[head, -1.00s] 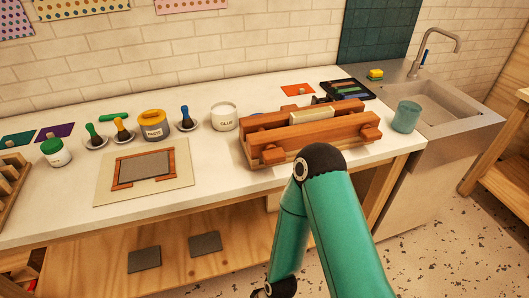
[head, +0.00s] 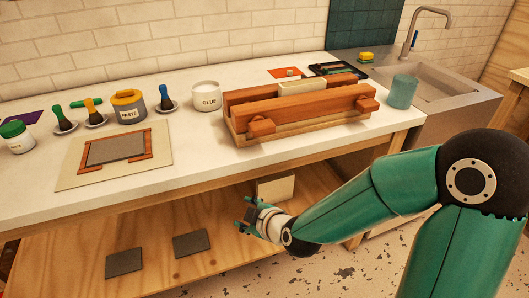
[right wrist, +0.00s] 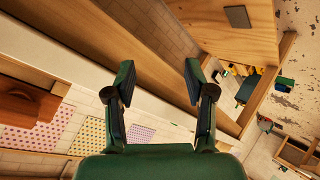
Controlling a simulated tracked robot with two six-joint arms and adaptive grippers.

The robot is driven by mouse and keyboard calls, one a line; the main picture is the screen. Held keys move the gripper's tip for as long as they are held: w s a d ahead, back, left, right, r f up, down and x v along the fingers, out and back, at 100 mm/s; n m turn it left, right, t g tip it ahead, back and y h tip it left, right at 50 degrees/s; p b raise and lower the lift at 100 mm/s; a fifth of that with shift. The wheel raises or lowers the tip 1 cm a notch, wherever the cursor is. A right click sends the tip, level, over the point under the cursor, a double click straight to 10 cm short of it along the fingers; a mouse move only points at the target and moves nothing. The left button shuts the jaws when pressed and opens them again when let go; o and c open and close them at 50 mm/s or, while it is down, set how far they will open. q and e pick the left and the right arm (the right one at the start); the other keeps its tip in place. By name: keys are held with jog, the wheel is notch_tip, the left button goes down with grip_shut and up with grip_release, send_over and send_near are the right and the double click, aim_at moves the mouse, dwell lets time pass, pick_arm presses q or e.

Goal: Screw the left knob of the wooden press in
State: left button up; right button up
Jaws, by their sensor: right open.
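The wooden press (head: 305,112) lies on the white counter in the head view, two reddish beams on a paler base with a pale block clamped between them. Its left knob (head: 262,127) sticks out of the front beam's left end, and its right knob (head: 367,103) out of the right end. My right gripper (head: 250,212) is open and empty, below the counter's front edge and lower than the left knob, not touching it. In the right wrist view its two fingers (right wrist: 160,78) are spread with nothing between them. My left gripper is not in view.
The counter's front edge (head: 200,176) lies between my right gripper and the press. A glue pot (head: 207,97) stands left of the press, a teal cup (head: 402,91) right of it. A lower shelf (head: 215,262) carries grey plates (head: 191,243).

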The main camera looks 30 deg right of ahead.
jog(key=d+r+n+t+h+b, duration=0.2)
jog(key=d+r+n+t+b, duration=0.15)
jog(key=r, duration=0.25)
pick_arm(q)
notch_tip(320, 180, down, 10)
jog(key=b, duration=0.4)
pick_arm(e)
jog(key=n+t+h, duration=0.2)
jog(key=n+t, duration=0.1)
send_near(265, 133)
jog(key=p+x, duration=1.1)
jog(key=shift+w, duration=0.25)
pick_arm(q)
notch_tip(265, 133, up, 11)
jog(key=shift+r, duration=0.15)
pick_arm(e)
jog(key=shift+r, duration=0.1)
